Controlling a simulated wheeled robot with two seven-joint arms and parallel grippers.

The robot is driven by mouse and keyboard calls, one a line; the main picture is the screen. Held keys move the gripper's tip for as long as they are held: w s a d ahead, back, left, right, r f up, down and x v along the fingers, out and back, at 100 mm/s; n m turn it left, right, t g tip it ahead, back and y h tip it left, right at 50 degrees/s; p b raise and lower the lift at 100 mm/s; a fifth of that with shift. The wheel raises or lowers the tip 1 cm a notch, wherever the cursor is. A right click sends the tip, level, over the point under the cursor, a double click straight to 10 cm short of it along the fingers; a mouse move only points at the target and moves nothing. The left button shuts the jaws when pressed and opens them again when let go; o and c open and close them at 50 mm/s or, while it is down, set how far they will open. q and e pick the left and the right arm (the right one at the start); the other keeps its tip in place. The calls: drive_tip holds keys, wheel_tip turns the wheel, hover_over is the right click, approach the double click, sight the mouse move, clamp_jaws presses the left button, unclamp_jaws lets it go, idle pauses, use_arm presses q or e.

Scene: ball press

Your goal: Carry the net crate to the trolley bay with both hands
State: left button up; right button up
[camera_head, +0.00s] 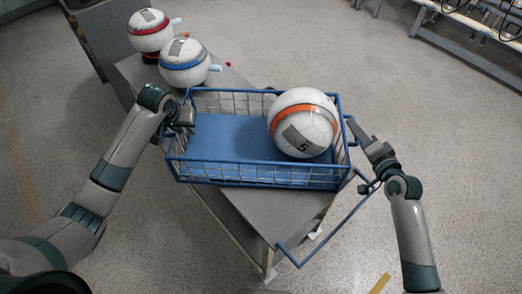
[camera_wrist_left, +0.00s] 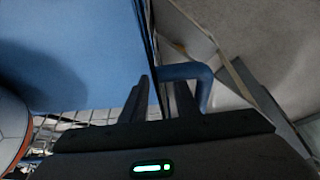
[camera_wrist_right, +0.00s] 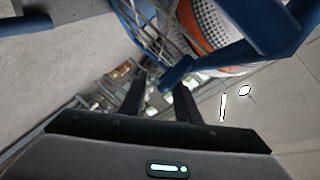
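The blue net crate (camera_head: 258,178) sits on the grey table, with a white ball (camera_head: 303,122) with an orange band in its right half. My left gripper (camera_head: 184,117) is at the crate's left wall. In the left wrist view its fingers (camera_wrist_left: 160,95) are apart, with a blue bar of the crate (camera_wrist_left: 190,71) at their tips. My right gripper (camera_head: 356,130) is just outside the crate's right wall. In the right wrist view its fingers (camera_wrist_right: 158,95) are apart, with a blue bar (camera_wrist_right: 178,75) near their tips. I cannot clearly identify the trolley bay.
A red-banded ball (camera_head: 150,30) and a blue-banded ball (camera_head: 184,62) stand at the table's far left end. A bent blue bar (camera_head: 325,233) juts out at the front right. A rack (camera_head: 470,45) stands at the back right. The floor on both sides is open.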

use_arm(q)
drive_tip(key=shift+v, duration=4)
use_arm(e)
drive_tip(key=shift+s, duration=0.1)
drive_tip(key=v, duration=1.2)
use_arm(q)
drive_tip(key=shift+r, duration=0.15)
